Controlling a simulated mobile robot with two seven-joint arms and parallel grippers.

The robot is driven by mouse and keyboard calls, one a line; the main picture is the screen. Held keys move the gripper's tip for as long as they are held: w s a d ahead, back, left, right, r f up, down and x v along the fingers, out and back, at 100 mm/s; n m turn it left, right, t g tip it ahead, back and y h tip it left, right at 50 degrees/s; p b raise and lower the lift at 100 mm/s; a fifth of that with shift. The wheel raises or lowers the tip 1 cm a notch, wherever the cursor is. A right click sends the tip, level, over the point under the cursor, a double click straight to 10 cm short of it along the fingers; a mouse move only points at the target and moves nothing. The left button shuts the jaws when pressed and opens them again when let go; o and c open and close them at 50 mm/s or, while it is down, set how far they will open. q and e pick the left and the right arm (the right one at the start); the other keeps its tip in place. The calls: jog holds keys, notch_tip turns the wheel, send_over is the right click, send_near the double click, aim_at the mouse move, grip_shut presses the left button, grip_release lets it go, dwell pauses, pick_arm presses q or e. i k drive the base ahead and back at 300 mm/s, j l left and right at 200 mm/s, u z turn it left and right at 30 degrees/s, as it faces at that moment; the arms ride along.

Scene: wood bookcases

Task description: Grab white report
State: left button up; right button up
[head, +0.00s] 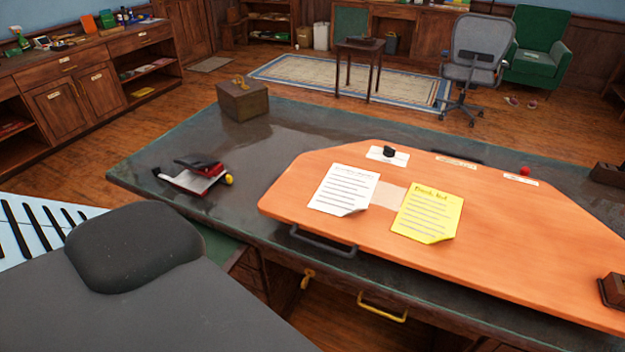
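The white report (343,190) is a white sheet with dark printed lines and a curled lower corner. It lies on the orange board (477,262) on top of the dark desk. A yellow sheet (428,212) with printed lines lies to its right on the same board, a short gap apart. Neither of my grippers shows in the head view, and nothing touches the white report.
A red and black stapler-like object (196,174) lies on the desk at the left. A brown box (243,99) stands at the far left corner. A small black knob (388,152) sits behind the white report. A dark handle (323,241) is at the board's front edge.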

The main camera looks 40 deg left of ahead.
aim_at(345, 190)
jog(key=i+l+u, duration=0.2)
jog(key=u, duration=0.15)
jog(key=i+l+u, duration=0.2)
jog(key=l+u, duration=0.2)
jog(key=i+l+u, duration=0.15)
jog(key=l+u, duration=0.2)
